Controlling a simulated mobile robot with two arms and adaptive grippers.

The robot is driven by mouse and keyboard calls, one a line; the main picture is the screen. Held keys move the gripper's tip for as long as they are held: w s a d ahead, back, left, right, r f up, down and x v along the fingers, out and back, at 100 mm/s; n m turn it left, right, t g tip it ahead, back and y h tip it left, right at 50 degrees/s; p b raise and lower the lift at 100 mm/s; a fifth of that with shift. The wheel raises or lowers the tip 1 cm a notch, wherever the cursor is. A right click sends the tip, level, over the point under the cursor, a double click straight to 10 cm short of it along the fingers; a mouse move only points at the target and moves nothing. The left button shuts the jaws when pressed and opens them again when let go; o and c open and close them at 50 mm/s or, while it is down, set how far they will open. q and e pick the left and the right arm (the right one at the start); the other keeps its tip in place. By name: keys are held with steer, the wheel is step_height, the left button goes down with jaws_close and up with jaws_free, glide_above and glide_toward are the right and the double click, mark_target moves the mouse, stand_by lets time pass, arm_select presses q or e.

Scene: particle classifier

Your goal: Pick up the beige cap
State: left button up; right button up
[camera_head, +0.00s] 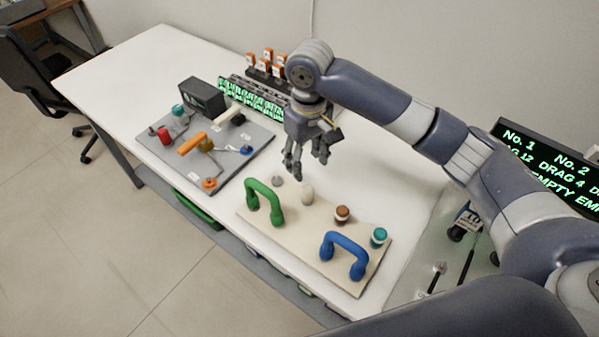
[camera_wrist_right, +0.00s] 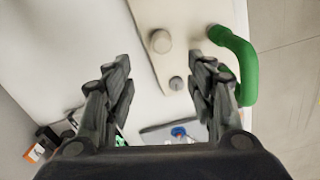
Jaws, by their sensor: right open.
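The beige cap (camera_head: 307,194) stands on the beige board (camera_head: 290,231), between the green handle and a brown cap. My right gripper (camera_head: 308,168) is above the back edge of the board, a little above and behind the cap. In the right wrist view the beige cap (camera_wrist_right: 160,41) shows ahead of and between the spread fingertips, not touching them. The right gripper (camera_wrist_right: 162,68) is open and empty. My left gripper is not in view.
The board also carries a green handle (camera_head: 264,201), a blue handle (camera_head: 344,254), a brown cap (camera_head: 342,214), a teal cap (camera_head: 378,237) and a small grey knob (camera_head: 278,181). A grey panel (camera_head: 220,160) with coloured parts lies to the left. The table's far left is clear.

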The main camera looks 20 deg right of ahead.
glide_above(308, 188)
steer(key=f, duration=0.4)
steer(key=shift+s+f, duration=0.1)
steer(key=shift+s, duration=0.2)
steer(key=shift+w+f+p, duration=0.15)
steer(key=shift+f+p, duration=0.15)
step_height(308, 188, down, 4)
steer(key=shift+w+f+p, duration=0.1)
steer(key=shift+f+p, duration=0.15)
steer(key=shift+p, duration=0.35)
steer(key=shift+f, duration=0.4)
steer(key=c, duration=0.9)
steer(key=shift+c, duration=0.5)
steer(key=shift+r, duration=0.25)
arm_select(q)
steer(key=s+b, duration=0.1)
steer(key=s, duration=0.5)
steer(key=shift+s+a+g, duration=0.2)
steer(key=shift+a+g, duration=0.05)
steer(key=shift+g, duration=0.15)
arm_select(e)
step_height(308, 188, up, 10)
steer(key=shift+f, duration=0.25)
